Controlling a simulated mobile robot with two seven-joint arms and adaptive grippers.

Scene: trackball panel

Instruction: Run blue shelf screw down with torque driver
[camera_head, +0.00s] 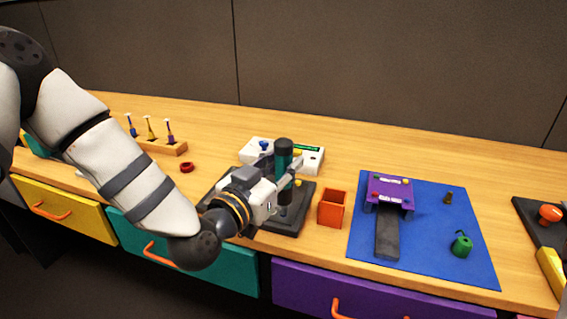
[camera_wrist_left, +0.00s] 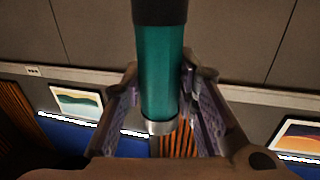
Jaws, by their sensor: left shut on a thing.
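The torque driver (camera_head: 284,158) is a dark green upright cylinder with a black top. My left gripper (camera_head: 286,176) is shut around it, above a black tray (camera_head: 297,219) near the bench's front edge. In the left wrist view the driver's teal barrel (camera_wrist_left: 162,75) with a silver collar stands between the two fingers of my gripper (camera_wrist_left: 160,105). Its lower tip is hard to make out. A small blue-topped piece (camera_head: 131,124) stands at the left end of a wooden rack; I cannot tell whether it is the blue shelf screw. My right gripper is out of view.
The rack (camera_head: 165,146) also holds yellow and purple pieces. A white box (camera_head: 313,160) with a blue knob (camera_head: 263,145) sits behind the tray. An orange open bin (camera_head: 332,209) stands right of it. A purple fixture (camera_head: 390,193) and green item (camera_head: 461,244) lie on a blue mat (camera_head: 435,230).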

